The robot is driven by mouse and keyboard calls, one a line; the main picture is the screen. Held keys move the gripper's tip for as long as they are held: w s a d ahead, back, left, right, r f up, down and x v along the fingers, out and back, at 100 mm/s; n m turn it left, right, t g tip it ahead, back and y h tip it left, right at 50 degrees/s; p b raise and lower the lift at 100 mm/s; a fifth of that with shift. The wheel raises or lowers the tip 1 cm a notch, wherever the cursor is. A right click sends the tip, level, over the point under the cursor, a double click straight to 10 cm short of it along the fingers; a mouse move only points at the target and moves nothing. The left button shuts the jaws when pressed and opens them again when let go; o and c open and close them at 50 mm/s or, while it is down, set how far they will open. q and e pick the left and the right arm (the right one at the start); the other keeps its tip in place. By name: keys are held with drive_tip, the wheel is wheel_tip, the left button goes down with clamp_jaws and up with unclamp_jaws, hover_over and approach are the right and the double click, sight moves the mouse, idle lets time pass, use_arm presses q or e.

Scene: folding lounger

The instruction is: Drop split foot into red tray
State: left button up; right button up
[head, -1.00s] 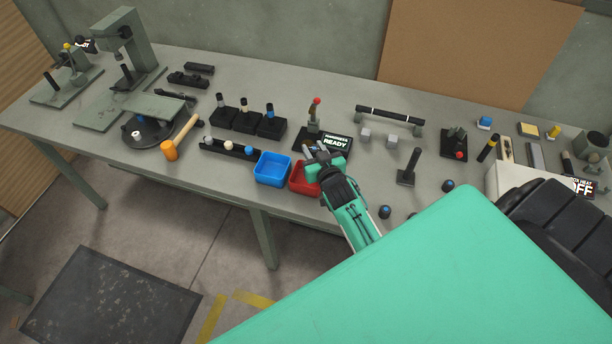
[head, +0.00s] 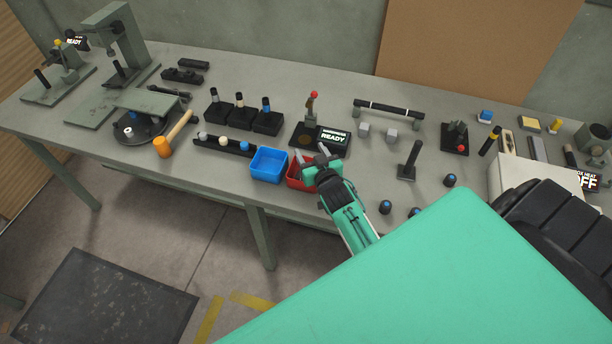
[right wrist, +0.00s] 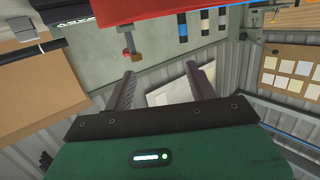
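The red tray (head: 292,182) stands at the table's front edge, right of the blue tray. My right gripper (head: 311,152) is over the red tray's right side and hides much of it. Its two fingers are spread, with nothing visible between them. In the right wrist view the gripper (right wrist: 162,82) also shows open and empty, and a red surface, apparently the red tray (right wrist: 180,12), is at the top edge. I cannot make out a split foot. The tray's inside is mostly hidden. Small black feet with blue tops (head: 385,207) stand right of my arm. My left gripper is out of view.
The blue tray (head: 268,164) is directly left of the red one. A red-knobbed lever (head: 311,105) and a READY sign (head: 333,137) stand behind my gripper. A black upright post (head: 410,160) is to the right. A hammer (head: 172,138) lies farther left.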

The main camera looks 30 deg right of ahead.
drive_tip(key=shift+s, duration=0.1)
drive_tip(key=b+v, duration=0.4)
drive_tip(key=v, duration=0.9)
drive_tip(key=shift+s, duration=0.35)
drive_tip(key=shift+a, duration=0.1)
